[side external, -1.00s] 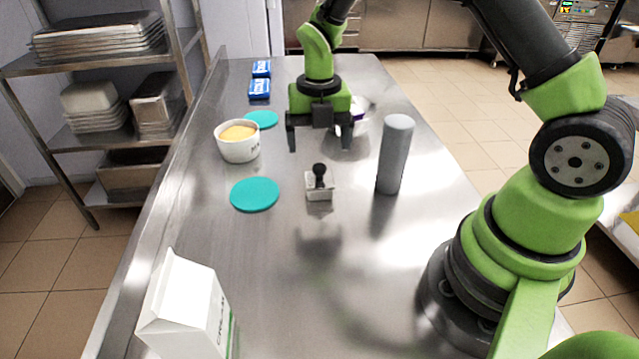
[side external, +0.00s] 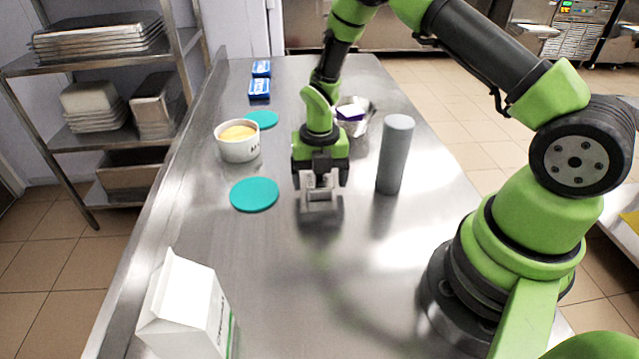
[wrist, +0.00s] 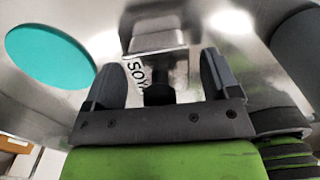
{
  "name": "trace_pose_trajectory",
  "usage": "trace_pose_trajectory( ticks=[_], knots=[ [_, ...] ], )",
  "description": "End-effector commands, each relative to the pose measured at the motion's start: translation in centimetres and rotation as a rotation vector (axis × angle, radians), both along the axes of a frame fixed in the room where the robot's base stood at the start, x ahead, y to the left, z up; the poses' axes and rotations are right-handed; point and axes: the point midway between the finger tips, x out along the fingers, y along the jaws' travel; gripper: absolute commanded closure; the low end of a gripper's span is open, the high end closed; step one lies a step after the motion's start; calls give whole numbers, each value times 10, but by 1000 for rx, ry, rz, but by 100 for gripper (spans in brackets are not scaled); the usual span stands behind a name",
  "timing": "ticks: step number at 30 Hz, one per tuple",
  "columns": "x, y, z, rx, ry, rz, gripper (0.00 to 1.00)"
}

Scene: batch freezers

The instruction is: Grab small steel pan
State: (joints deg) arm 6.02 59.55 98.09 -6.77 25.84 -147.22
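The small steel pan (side external: 321,201) is a little rectangular container on the steel counter, near its middle. I cannot tell whether the pan touches the counter.
A grey cylinder (side external: 394,155) stands close to the right. Teal discs (side external: 255,194) and a white tub (side external: 237,149) are to the left. A metal bowl (side external: 362,125) is behind. A cream carton (side external: 184,306) stands at the front left. The counter's front middle is clear.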

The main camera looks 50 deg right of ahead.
Motion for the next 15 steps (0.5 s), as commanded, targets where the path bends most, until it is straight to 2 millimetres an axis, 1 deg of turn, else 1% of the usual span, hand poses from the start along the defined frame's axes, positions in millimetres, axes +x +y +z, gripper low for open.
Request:
trace_pose_trajectory(
  ticks=[1,2,3,5,6,7,15],
  knots=[
    [0,0,0,0,0,0,31],
    [0,0,0,0,0,0,38],
    [0,0,0,0,0,0,47],
    [0,0,0,0,0,0,61],
    [0,0,0,0,0,0,70],
    [0,0,0,0,0,0,76],
    [0,0,2,0,-1,0,76]
  ],
)
